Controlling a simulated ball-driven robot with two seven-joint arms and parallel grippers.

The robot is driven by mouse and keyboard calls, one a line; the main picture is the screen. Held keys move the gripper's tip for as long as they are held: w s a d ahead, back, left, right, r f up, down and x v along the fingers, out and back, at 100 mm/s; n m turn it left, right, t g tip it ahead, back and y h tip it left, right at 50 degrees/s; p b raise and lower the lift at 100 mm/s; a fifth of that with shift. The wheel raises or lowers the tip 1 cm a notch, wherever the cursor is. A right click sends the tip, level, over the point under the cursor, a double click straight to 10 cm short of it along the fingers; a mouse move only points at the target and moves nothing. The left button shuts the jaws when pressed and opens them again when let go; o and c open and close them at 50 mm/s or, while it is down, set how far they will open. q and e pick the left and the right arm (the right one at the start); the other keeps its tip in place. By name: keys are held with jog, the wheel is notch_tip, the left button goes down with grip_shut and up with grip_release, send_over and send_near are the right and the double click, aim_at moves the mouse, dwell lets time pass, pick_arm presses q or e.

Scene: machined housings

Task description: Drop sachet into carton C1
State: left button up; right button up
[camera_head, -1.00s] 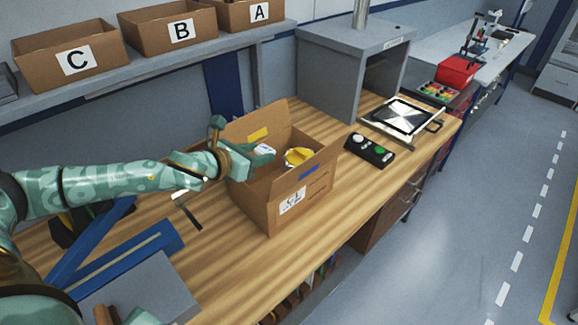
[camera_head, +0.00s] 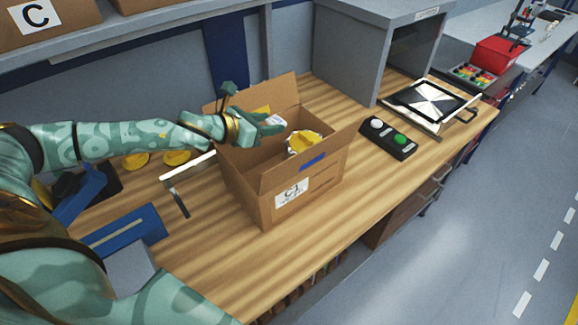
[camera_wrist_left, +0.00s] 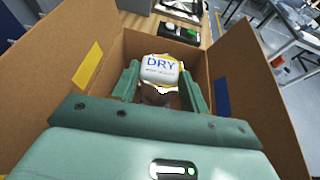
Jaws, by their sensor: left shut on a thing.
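The open carton C1 (camera_head: 262,200) stands on the wooden bench with its flaps up and its label facing the front. My left gripper (camera_head: 279,122) reaches over the carton's left side and is shut on the white sachet (camera_head: 274,120). In the left wrist view the sachet (camera_wrist_left: 160,69), printed "DRY", sits between the two fingers (camera_wrist_left: 160,85), with the carton walls on both sides. The carton floor is mostly hidden. My right gripper is not in view.
A black button box (camera_head: 388,138) with white and green buttons is right of the carton. A grey cabinet (camera_head: 350,55) stands behind it. A blue fixture (camera_head: 125,230) and yellow parts (camera_head: 176,157) lie left. The bench front is clear.

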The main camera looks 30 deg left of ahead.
pick_arm(q)
jog(key=shift+s+f, duration=0.15)
jog(key=shift+f, duration=0.3)
jog(key=o, duration=1)
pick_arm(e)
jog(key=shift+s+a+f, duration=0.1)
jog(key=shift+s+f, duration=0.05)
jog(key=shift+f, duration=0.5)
pick_arm(q)
jog(key=shift+o, duration=0.2)
jog(key=b+v, duration=0.1)
jog(key=v, duration=1.5)
jog(key=shift+s+b, duration=0.2)
jog(key=shift+b, duration=0.1)
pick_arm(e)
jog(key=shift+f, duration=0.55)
pick_arm(q)
jog(key=shift+a, duration=0.1)
